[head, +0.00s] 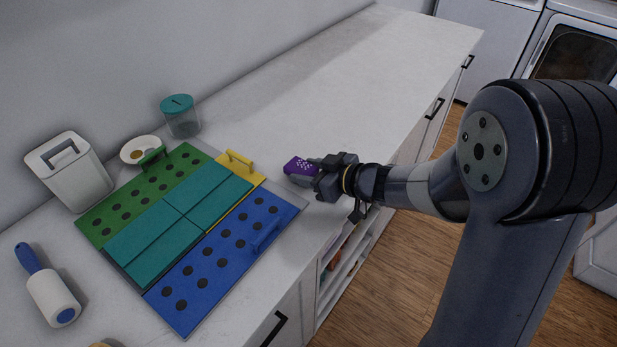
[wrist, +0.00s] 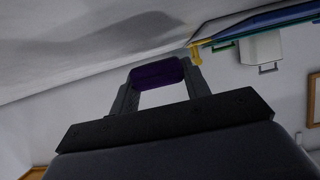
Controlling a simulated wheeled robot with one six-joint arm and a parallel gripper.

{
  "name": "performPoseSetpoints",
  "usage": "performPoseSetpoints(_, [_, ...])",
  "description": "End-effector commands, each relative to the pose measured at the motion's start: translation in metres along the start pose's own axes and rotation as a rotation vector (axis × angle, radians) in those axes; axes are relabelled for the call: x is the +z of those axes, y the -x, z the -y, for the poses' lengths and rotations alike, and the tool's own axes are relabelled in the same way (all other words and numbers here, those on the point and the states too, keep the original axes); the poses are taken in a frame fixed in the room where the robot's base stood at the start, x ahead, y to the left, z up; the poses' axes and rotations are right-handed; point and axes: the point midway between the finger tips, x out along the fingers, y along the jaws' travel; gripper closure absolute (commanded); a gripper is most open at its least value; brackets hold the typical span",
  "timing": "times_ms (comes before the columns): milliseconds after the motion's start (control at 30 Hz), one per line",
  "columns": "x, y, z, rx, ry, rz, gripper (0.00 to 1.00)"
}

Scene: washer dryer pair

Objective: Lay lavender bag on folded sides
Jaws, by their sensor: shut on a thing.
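The purple lavender bag (head: 301,168) with a pale pattern is held in my gripper (head: 318,173), over the counter to the right of the folding board. In the wrist view the lavender bag (wrist: 157,73) sits between the two fingers of my gripper (wrist: 160,80), which is shut on it. The folded sides (head: 180,220) look like teal panels lying flat in the middle of the board, between a green panel (head: 125,208) and a blue panel (head: 215,262). The bag is apart from them. Its height above the counter is hard to tell.
A yellow flap with a handle (head: 240,160) is at the board's right end. A teal-lidded jar (head: 181,117), a small dish (head: 140,149), a white canister (head: 68,172) and a lint roller (head: 50,295) stand around the board. The counter (head: 340,90) beyond is clear.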

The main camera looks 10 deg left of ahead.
Motion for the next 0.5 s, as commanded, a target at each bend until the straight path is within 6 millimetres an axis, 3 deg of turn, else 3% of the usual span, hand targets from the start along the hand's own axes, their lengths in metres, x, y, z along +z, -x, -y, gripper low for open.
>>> performPoseSetpoints(167, [0.0110,-0.0046,-0.0001,0.000,0.000,0.000,0.80])
performPoseSetpoints(500, [0.0133,-0.0055,-0.0001,0.001,0.002,-0.001,0.80])
